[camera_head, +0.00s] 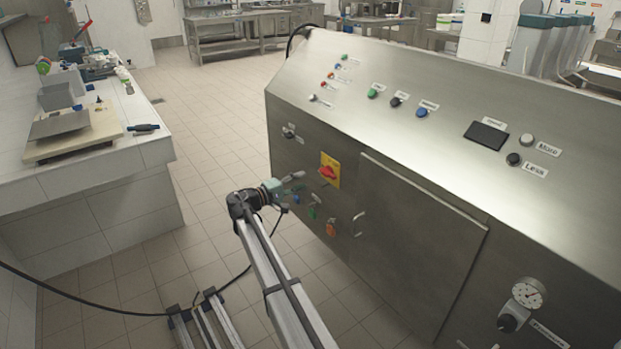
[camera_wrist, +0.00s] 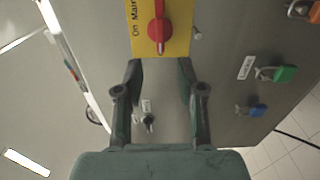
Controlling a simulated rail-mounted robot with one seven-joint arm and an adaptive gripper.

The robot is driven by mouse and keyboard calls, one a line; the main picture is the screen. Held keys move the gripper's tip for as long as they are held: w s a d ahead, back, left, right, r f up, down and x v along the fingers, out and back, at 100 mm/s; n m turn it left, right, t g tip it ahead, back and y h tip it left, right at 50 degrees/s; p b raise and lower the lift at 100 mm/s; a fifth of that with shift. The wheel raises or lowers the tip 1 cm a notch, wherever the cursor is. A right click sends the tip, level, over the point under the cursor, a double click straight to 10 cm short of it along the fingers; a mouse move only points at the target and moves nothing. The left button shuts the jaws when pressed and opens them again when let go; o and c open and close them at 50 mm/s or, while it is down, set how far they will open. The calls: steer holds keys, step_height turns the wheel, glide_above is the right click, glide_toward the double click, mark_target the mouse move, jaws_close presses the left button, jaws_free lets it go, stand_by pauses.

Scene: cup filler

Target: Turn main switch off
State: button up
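The main switch is a red rotary knob (camera_wrist: 157,28) on a yellow plate (camera_wrist: 180,38) with the words "On" and "Main" partly readable in the wrist view. In the head view the red knob (camera_head: 328,171) and yellow plate (camera_head: 331,161) sit on the machine's front panel. My gripper (camera_wrist: 161,68) is open, its two fingers spread apart with nothing between them. In the wrist view the fingertips point at the lower edge of the yellow plate. In the head view my gripper (camera_head: 292,184) is left of and below the switch, near the panel.
A small black key switch (camera_wrist: 149,123) is between the fingers' bases. The machine's door (camera_head: 415,245) is right of the switch. Tiled floor (camera_head: 215,130) is free on the left.

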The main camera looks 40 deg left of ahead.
steer(key=shift+v, duration=1.8)
steer(key=shift+f, duration=0.1)
steer(key=d+f+m+g, duration=0.1)
steer(key=d+f+g, duration=0.7)
steer(key=d+f, duration=1.3)
steer(key=s+d+f+m+g+p, duration=0.1)
steer(key=s+d+f+g, duration=0.1)
steer(key=d+f, duration=0.6)
steer(key=s+d+f+m+g+h, duration=0.1)
steer(key=s+d+f+m+g, duration=0.2)
steer(key=d, duration=0.8)
steer(key=d+f+g+p, duration=0.1)
steer(key=d+f+g, duration=0.1)
steer(key=d+f, duration=0.65)
steer(key=s+d+f+m+g+y+p, duration=0.1)
steer(key=s+d+m+g, duration=0.1)
steer(key=s+d, duration=0.6)
steer(key=s+d+f+m+g, duration=0.2)
steer(key=s+d+g, duration=0.15)
steer(key=d, duration=0.85)
steer(key=s+d+m+g+y+p, duration=0.1)
steer(key=s+d+m+g+y, duration=0.1)
steer(key=s+d, duration=0.5)
steer(key=s+d+m+g+y+p, duration=0.1)
steer(key=s+d+m, duration=0.3)
steer(key=s+d, duration=0.4)
steer(key=shift+s+r+m+g+y, duration=0.35)
steer(key=shift+s+m+g+y, duration=0.1)
steer(key=shift+s, duration=1.8)
